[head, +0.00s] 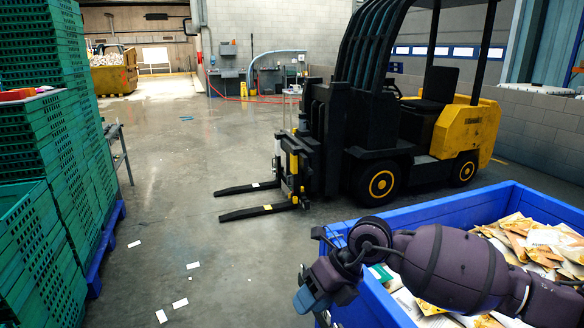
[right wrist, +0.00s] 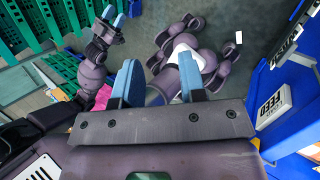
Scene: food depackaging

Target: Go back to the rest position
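My right gripper (head: 304,297) hangs just outside the near left corner of the blue crate (head: 395,304), with its arm reaching across the crate from the right. In the right wrist view its two blue fingers (right wrist: 157,84) stand apart with nothing between them; parts of my own base show beyond. My left gripper (right wrist: 120,14) is at the top left of the right wrist view, its two blue fingers apart, and it looks empty. It does not show in the head view. Several beige food packets (head: 535,238) lie in the crate, partly hidden by my right arm.
Tall stacks of green crates (head: 60,140) stand at the left on a blue pallet (head: 105,250). A yellow and black forklift (head: 470,128) stands behind the blue crate, its forks (head: 258,211) low over the floor. The floor between stacks and forklift is open, with small white scraps (head: 180,303).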

